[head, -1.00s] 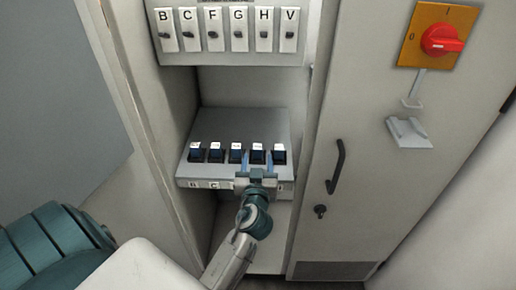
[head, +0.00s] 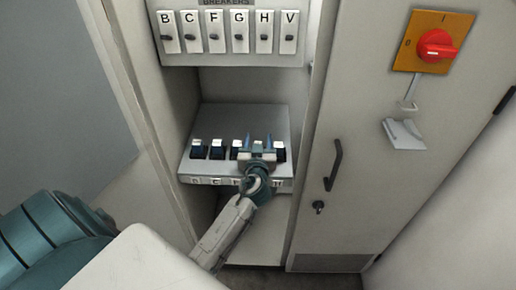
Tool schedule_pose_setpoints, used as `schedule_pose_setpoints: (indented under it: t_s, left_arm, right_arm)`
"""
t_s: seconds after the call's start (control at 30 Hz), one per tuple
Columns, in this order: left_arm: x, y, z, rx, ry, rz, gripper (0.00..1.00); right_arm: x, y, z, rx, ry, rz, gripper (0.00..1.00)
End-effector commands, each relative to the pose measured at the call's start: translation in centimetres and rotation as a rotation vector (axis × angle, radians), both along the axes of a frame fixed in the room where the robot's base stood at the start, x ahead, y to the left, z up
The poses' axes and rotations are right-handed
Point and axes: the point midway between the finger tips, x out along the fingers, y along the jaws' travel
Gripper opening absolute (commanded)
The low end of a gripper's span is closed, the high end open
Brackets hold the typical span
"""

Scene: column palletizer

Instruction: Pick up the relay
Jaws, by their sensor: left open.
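Several dark blue relays with pale tops stand in a row on a grey sloped shelf (head: 240,119) inside the cabinet. The two left ones (head: 198,149) (head: 217,149) show clearly. The third relay (head: 236,147) is partly covered by my gripper, and the last one (head: 280,151) is at the right end. My right gripper is not in view.
A breaker panel (head: 230,57) with lettered switches hangs above the shelf. Letter labels on the shelf's front edge are partly covered by my arm. To the right are a cabinet door with a black handle (head: 334,165) and a red rotary switch (head: 436,45).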

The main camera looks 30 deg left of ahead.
Motion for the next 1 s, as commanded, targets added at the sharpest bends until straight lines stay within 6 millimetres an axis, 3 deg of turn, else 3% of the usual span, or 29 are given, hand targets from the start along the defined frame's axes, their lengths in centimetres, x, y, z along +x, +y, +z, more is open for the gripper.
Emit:
schedule_pose_setpoints:
  t_s: [0.13,0.4,0.77,1.0]
  left_arm:
    - [0.0,0.0,0.0,0.000,0.000,0.000,0.53]
    - [0.0,0.0,0.0,0.000,0.000,0.000,0.04]
    - [0.0,0.0,0.5,0.000,-0.004,0.001,0.04]
    - [0.0,0.0,3.2,-0.001,-0.006,0.002,0.04]
  right_arm:
    - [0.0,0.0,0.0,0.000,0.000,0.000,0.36]
    - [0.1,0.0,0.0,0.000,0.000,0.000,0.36]
    - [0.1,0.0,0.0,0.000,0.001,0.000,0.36]
    - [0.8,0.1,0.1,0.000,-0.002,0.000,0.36]
